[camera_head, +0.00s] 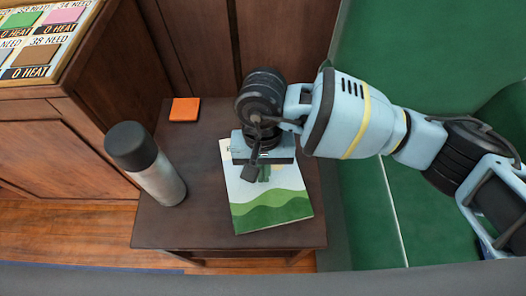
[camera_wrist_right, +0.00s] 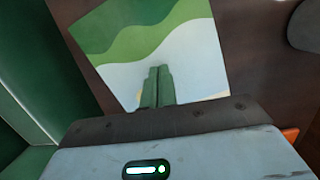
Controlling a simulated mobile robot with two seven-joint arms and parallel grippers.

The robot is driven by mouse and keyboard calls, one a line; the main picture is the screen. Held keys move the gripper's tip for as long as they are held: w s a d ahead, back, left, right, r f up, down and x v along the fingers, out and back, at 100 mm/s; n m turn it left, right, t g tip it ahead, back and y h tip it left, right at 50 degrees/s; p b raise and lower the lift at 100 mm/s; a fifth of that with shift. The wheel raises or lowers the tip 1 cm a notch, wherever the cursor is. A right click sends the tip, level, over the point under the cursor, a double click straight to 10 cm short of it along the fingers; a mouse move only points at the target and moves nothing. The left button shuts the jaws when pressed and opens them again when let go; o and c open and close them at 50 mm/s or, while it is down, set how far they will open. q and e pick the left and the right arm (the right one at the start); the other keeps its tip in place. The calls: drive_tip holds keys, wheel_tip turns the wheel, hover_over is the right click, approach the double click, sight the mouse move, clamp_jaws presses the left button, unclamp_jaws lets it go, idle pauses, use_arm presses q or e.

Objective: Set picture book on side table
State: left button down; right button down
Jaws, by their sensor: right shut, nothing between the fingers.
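The picture book (camera_head: 268,212), with green hills on a pale cover, lies flat on the dark wood side table (camera_head: 203,145). It also shows in the wrist view (camera_wrist_right: 182,42), below the fingertips. My right gripper (camera_head: 262,174) is over the upper part of the book and hides some of its cover. In the wrist view its two fingers (camera_wrist_right: 157,84) are together with nothing between them. I cannot tell whether the fingertips touch the cover. My left gripper is not in view.
A grey bottle with a black lid (camera_head: 148,165) stands at the table's left side. An orange square (camera_head: 184,109) lies near the back left. A green seat (camera_head: 420,205) is right of the table. A wood cabinet (camera_head: 60,145) stands at the left.

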drive_tip(key=shift+d+r, duration=0.1)
drive_tip(key=shift+r, duration=0.15)
drive_tip(key=w+b, duration=0.1)
drive_tip(key=w, duration=0.9)
drive_tip(key=shift+w+b, duration=0.3)
drive_tip(key=shift+b, duration=0.1)
drive_tip(key=shift+w, duration=0.8)
